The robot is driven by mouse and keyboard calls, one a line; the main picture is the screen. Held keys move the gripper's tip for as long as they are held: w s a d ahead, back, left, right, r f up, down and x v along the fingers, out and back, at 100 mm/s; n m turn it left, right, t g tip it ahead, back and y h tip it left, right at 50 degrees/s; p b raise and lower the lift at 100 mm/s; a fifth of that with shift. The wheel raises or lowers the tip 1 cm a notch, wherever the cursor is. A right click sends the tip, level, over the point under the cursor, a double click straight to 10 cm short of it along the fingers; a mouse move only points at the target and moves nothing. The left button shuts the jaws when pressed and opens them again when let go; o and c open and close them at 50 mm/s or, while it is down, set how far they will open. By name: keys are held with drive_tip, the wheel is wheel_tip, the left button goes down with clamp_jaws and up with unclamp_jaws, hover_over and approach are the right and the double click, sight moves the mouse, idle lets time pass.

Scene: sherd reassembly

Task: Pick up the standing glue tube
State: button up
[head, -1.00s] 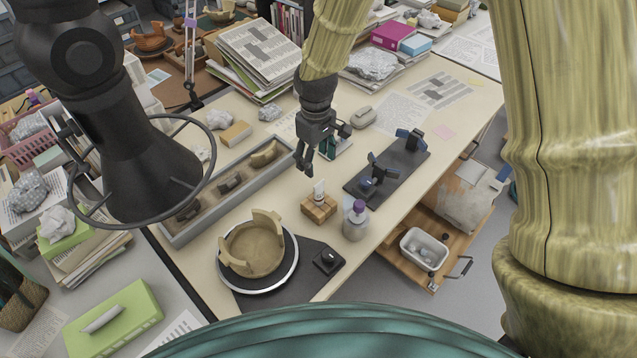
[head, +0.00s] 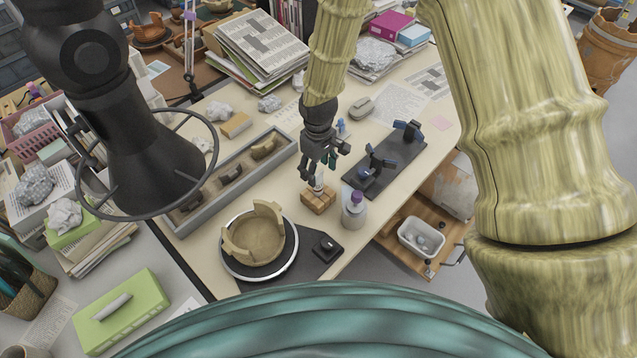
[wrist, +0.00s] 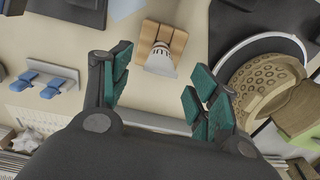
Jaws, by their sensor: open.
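The glue tube (head: 319,184) is small and white and stands upright in a wooden block (head: 317,201) on the table. In the wrist view the tube (wrist: 160,62) shows its flared, crimped end, with the block (wrist: 172,40) behind it. My gripper (head: 320,170) is open and empty, just above the tube in the head view. In the wrist view the tube lies between and beyond the green-padded fingers (wrist: 156,78), nearer the left finger. I see no contact. The fingers partly hide the tube's top in the head view.
A bottle with a purple cap (head: 354,210) stands close right of the block. A round turntable (head: 227,262) bearing a tan partial bowl (head: 255,238) is at front left. A grey sherd tray (head: 205,215) lies left, and a dark clamp board (head: 405,160) lies right.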

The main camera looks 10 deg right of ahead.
sight(318, 188)
drive_tip(key=shift+f+p, duration=0.45)
drive_tip(key=shift+f, duration=0.95)
drive_tip(key=shift+c, duration=0.2)
drive_tip(key=c, duration=0.9)
